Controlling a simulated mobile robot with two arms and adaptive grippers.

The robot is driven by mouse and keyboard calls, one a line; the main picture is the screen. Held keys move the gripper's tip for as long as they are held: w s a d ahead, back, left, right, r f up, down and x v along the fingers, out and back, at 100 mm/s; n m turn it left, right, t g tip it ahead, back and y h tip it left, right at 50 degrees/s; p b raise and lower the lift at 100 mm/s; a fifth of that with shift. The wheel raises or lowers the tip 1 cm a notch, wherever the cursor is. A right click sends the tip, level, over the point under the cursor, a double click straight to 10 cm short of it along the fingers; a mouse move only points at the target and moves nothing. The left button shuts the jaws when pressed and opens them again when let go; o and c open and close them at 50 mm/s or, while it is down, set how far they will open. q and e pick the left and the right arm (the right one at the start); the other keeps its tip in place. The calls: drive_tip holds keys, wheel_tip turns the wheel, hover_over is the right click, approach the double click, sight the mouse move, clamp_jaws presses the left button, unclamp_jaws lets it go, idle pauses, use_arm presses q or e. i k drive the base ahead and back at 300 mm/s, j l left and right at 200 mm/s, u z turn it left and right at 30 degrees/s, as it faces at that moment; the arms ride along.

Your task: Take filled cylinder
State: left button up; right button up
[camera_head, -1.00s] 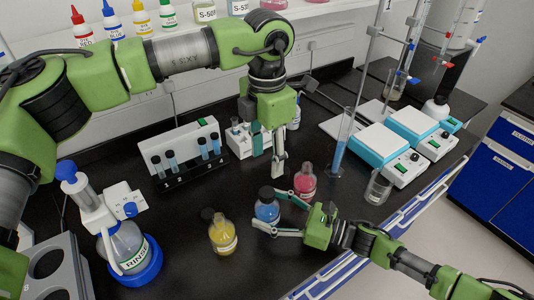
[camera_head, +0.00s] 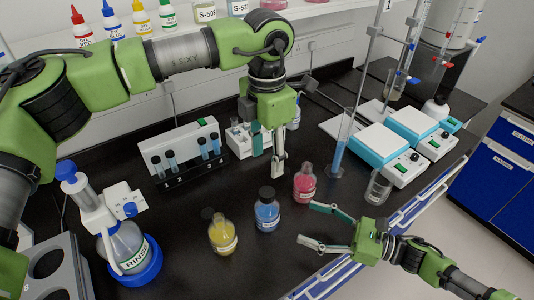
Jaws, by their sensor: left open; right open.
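A tall, slim glass cylinder (camera_head: 342,143) stands upright on the black bench, right of centre. Its lower part holds blue liquid. My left gripper (camera_head: 279,172) points down, left of the cylinder and apart from it; its fingers look close together from this angle and hold nothing visible. My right gripper (camera_head: 305,224) is open and empty near the front edge, below the cylinder in the picture. Its fingers point left, toward the blue bottle but clear of it.
A red bottle (camera_head: 304,184), a blue bottle (camera_head: 267,210) and a yellow bottle (camera_head: 222,234) stand near the grippers. A beaker (camera_head: 378,187) and white-blue hotplates (camera_head: 383,152) are right of the cylinder. A metal stand (camera_head: 370,58) rises behind. A tube rack (camera_head: 181,150) is at left.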

sight(334, 170)
drive_tip(key=k+l, duration=0.1)
drive_tip(key=l, duration=0.3)
drive_tip(key=k+l, duration=0.15)
drive_tip(key=l, duration=0.3)
drive_tip(key=k+l, duration=0.1)
drive_tip(key=l, duration=0.3)
drive_tip(key=k+l, duration=0.1)
drive_tip(key=l, duration=0.35)
drive_tip(key=k+l, duration=0.15)
drive_tip(key=l, duration=0.25)
